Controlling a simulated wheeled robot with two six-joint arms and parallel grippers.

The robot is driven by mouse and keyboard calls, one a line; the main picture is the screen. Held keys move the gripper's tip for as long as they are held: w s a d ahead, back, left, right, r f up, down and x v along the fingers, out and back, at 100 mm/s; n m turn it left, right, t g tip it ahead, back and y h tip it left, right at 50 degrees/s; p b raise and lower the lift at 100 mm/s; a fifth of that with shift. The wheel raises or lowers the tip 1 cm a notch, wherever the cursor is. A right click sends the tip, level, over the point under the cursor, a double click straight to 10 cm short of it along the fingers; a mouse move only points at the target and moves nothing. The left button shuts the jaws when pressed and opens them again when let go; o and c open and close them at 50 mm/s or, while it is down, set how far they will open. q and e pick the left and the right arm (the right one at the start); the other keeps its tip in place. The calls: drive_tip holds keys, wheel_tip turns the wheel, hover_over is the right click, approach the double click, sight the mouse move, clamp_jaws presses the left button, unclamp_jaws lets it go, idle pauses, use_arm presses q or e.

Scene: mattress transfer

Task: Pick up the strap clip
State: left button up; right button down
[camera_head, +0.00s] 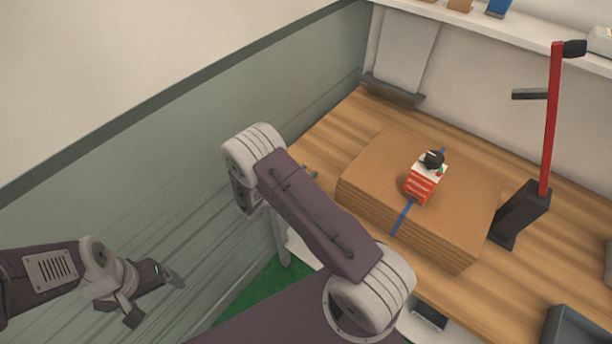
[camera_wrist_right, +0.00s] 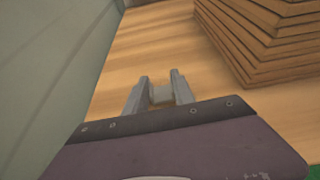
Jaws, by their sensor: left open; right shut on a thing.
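In the head view my right arm hides most of this gripper, and the clip cannot be made out. My left gripper (camera_head: 153,297) is open and empty at the lower left, in front of the green wall and away from the table.
A stack of brown cardboard sheets (camera_head: 372,165) lies on the wooden table (camera_head: 328,140), with a blue strap (camera_head: 403,217) across it. A red post (camera_head: 551,120) in a black base rises to the right. Bare wood lies left of the stack.

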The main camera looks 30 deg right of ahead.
wheel_tip(320, 180, up, 9)
idle(0.3)
